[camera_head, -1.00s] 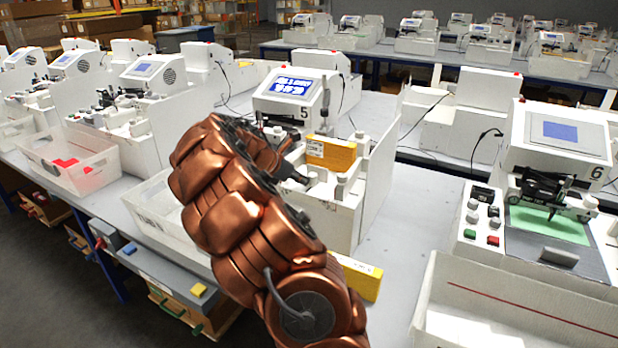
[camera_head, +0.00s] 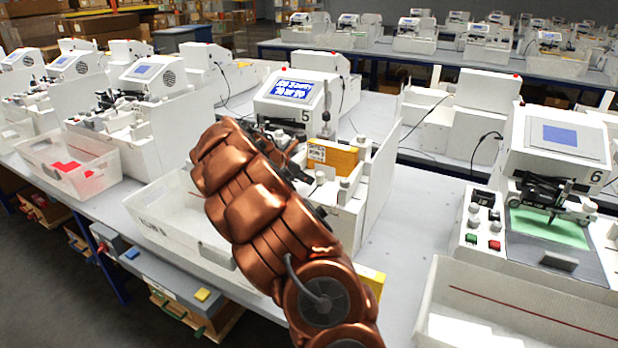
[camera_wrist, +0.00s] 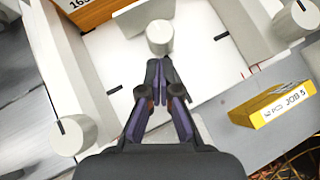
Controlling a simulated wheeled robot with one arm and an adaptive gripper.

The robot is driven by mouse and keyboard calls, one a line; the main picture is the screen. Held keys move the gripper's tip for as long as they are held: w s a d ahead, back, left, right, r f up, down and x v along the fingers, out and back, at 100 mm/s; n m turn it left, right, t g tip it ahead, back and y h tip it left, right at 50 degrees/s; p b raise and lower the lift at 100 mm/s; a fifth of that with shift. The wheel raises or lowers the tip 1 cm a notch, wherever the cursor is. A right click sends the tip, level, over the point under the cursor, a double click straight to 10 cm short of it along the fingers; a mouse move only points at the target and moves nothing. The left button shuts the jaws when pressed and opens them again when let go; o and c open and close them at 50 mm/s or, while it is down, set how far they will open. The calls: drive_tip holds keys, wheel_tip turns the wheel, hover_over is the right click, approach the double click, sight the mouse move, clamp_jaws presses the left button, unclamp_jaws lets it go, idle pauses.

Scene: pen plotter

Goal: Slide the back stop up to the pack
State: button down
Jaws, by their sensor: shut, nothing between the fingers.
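The orange-yellow pack (camera_head: 338,158) stands on edge in the white fixture of station 5. Its corner also shows in the wrist view (camera_wrist: 85,10), at the top left. A low white plate (camera_wrist: 140,14), which looks like the back stop, lies beside the pack, with a round white knob (camera_wrist: 160,38) by it. My gripper (camera_wrist: 160,64) is shut and empty, its fingertips just short of this knob; I cannot tell whether they touch it. In the head view my arm hides most of the gripper and the fixture's front.
Marked knobs stand at the fixture's left (camera_wrist: 73,135) and right (camera_wrist: 298,17). White side walls flank it. A yellow JOB 5 box (camera_wrist: 275,103) lies on the grey bench beside it. A white bin (camera_head: 165,225) stands left of my arm. Station 5's screen (camera_head: 292,90) is behind.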

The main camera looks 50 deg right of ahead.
drive_tip(key=a, duration=0.1)
drive_tip(key=w+a, duration=0.1)
drive_tip(key=a, duration=0.2)
drive_tip(key=shift+w+r, duration=0.15)
drive_tip(key=shift+r, duration=0.2)
drive_tip(key=w+b+v, duration=0.1)
drive_tip(key=b+v, duration=0.9)
drive_tip(key=shift+y, duration=0.3)
drive_tip(key=b+x, duration=0.1)
drive_tip(key=x, duration=0.2)
drive_tip(key=s+b+x, duration=0.1)
drive_tip(key=x, duration=0.3)
drive_tip(key=b+x, duration=0.2)
drive_tip(key=x, duration=0.2)
drive_tip(key=shift+s+d+r, duration=0.2)
drive_tip(key=shift+s+r, duration=0.05)
drive_tip(key=shift+r, duration=0.05)
drive_tip(key=d, duration=0.3)
drive_tip(key=shift+s+f, duration=0.1)
drive_tip(key=shift+s, duration=0.3)
drive_tip(key=shift+s+d, duration=0.1)
drive_tip(key=shift+d, duration=0.5)
drive_tip(key=shift+p, duration=0.35)
